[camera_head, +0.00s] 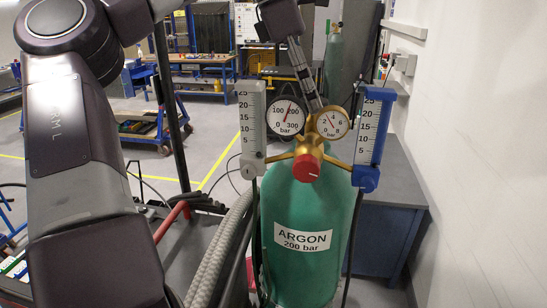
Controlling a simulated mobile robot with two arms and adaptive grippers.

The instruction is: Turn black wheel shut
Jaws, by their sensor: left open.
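A green gas cylinder (300,215) labelled ARGON 200 bar stands upright in front of me. A gold regulator (325,160) with a red knob (306,168) sits at its top. I cannot make out a black wheel; the regulator, gauges and gripper cover much of the cylinder's top. My left gripper (312,98) reaches down from above, between the two gauges, with its fingers just above the regulator. It is open; whether it touches anything there cannot be told. My left arm (75,150) fills the left side. My right gripper is not in view.
Two round gauges, left (287,114) and right (332,123), and two upright flow tubes, white (252,125) and blue (371,135), crowd the regulator. Grey hoses (222,250) run left of the cylinder. A blue-grey bench (385,235) and white wall stand close on the right.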

